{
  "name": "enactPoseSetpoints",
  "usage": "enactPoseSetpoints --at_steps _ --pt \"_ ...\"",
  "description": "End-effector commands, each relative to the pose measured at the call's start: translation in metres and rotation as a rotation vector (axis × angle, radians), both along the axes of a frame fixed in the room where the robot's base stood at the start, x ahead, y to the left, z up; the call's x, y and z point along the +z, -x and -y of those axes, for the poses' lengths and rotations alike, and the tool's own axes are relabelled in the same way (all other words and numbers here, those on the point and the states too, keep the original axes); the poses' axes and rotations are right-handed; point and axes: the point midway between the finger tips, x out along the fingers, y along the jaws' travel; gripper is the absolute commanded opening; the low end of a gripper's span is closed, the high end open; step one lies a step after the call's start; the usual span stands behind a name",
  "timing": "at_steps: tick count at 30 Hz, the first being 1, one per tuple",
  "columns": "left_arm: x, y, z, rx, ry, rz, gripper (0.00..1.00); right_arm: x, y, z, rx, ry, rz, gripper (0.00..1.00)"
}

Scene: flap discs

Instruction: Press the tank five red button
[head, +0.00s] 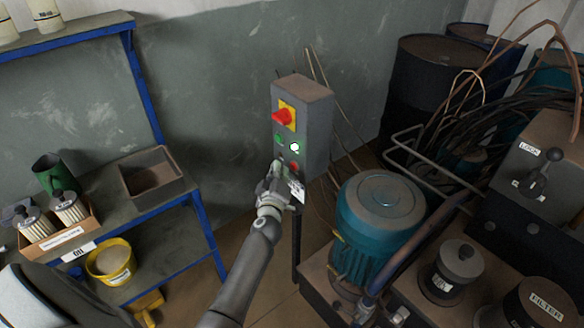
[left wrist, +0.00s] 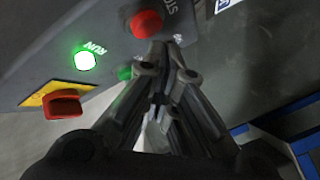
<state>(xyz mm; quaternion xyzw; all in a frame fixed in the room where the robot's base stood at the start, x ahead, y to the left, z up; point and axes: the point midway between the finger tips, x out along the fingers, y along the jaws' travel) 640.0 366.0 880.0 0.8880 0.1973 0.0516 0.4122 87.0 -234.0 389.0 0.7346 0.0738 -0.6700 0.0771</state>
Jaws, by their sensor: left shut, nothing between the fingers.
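A grey control box (head: 303,125) stands on a post. Its face has a red knob on a yellow plate (head: 286,115), a green button (head: 278,139), a lit lamp (head: 294,147) and a red button (head: 294,167). In the left wrist view the red button (left wrist: 146,23) is beside partly visible lettering like "STOP"; the lamp (left wrist: 85,61) is marked "RUN". My left gripper (head: 278,166) is shut and empty, at the lower face of the box. Its fingertips (left wrist: 160,48) appear just beside the red button; contact cannot be told. No tank number is readable. My right gripper is out of view.
A teal motor (head: 379,215) and pipework stand close right of the box. A blue-framed bench (head: 205,235) with a dark tray (head: 152,178) is at left. Dark drums (head: 425,85) and cables are behind right. The wall left of the box is clear.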

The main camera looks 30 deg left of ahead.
Motion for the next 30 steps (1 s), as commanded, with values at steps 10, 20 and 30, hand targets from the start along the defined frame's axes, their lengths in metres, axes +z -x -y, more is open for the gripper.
enactPoseSetpoints --at_steps 10,20,30 --pt "-0.0001 0.0000 -0.0001 0.000 0.000 0.000 0.00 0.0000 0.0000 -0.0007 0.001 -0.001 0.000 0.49" --pt "0.0005 -0.0072 0.0026 0.001 -0.001 -0.001 0.00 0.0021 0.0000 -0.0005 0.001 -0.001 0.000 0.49" --pt "0.0002 -0.0079 0.0031 0.000 0.000 0.000 0.00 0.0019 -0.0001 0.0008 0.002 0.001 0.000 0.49"
